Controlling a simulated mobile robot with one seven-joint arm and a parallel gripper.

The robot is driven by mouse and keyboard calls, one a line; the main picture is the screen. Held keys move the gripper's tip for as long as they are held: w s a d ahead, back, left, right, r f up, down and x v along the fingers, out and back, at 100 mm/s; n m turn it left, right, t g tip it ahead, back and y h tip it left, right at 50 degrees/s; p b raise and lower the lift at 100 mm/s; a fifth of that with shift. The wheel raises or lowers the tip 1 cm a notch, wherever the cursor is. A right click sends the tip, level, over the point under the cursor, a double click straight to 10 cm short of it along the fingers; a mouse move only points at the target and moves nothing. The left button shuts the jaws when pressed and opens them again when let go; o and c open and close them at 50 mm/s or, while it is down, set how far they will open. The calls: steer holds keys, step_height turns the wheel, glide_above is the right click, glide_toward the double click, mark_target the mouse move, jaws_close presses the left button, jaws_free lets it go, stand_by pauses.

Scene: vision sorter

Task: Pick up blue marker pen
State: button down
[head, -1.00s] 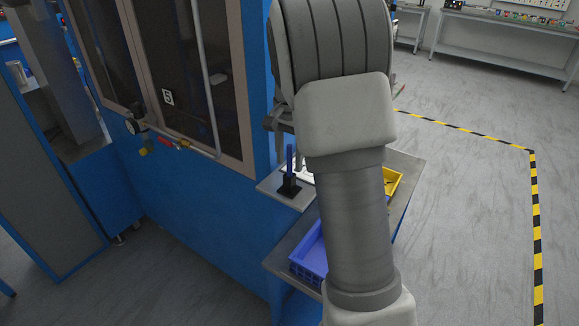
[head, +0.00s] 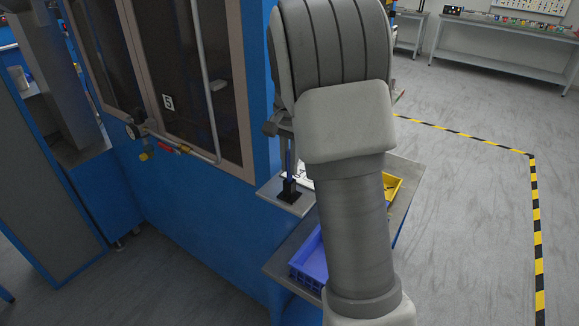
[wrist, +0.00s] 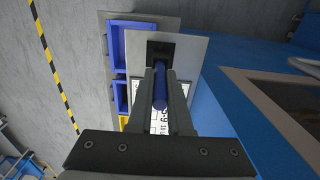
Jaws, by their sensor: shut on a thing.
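The blue marker pen (head: 288,162) stands upright in a small black holder (head: 289,194) on a grey shelf beside the blue machine. In the wrist view the pen (wrist: 160,90) lies between the two fingers of my gripper (wrist: 160,80), which is shut on it. The black holder (wrist: 160,48) shows just past the fingertips. In the head view my arm hides most of my gripper, and only a dark part of it shows near the pen's top.
A blue tray (head: 308,262) sits on the lower grey shelf, and a yellow tray (head: 393,186) stands behind my arm. The blue machine (head: 215,215) with dark door panels rises close on the left. A printed white sheet lies by the holder. Open floor is on the right.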

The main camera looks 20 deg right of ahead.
steer(key=shift+r+p, duration=0.7)
steer(key=shift+r, duration=0.15)
step_height(320, 180, up, 3)
steer(key=shift+f+p, duration=0.1)
steer(key=shift+p, duration=1.15)
steer(key=w+d+r+p, duration=0.3)
steer(key=d+r+p, duration=0.3)
steer(key=d+p, duration=0.3)
steer(key=shift+w+d+r, duration=0.25)
steer(key=shift+d, duration=0.85)
steer(key=shift+a+f, duration=0.1)
